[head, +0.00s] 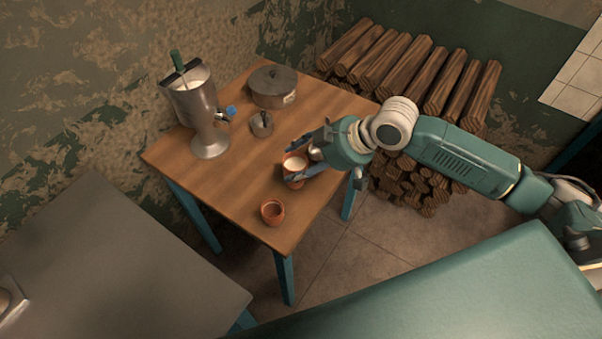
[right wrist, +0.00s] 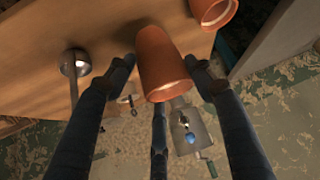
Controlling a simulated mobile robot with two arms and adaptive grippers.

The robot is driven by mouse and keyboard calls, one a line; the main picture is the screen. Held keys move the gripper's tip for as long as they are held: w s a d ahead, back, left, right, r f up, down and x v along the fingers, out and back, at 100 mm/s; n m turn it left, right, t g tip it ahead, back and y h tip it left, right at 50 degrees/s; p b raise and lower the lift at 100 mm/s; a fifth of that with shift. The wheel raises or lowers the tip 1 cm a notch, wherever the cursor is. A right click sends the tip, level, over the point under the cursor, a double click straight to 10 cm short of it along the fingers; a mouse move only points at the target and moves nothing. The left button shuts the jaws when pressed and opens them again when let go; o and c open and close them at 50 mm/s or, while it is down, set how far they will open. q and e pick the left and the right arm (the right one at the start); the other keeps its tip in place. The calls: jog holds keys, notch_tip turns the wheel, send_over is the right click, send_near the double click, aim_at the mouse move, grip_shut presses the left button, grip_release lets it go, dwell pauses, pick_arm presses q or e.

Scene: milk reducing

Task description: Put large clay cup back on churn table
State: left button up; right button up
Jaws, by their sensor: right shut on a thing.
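The large clay cup (head: 294,178) is orange-brown with white inside and stands upright between the fingers of my right gripper (head: 296,160), over the right side of the wooden churn table (head: 225,190). That view is upside down. I cannot tell whether the cup's base touches the tabletop. The metal churn (head: 202,112) stands at the table's far left, with a green handle and blue tap. My left gripper is out of view.
A smaller clay cup (head: 272,212) stands near the table's front corner. A lidded metal pot (head: 273,90) and a small metal item (head: 262,125) stand behind. Stacked logs (head: 415,75) lie beyond the table. A grey surface (head: 120,270) is at lower left. The table's left-middle is clear.

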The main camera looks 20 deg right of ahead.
jog(key=shift+f, duration=2.45)
jog(key=shift+f, duration=0.1)
jog(key=o, duration=1.4)
jog(key=b+v, duration=0.1)
jog(key=v, duration=1.1)
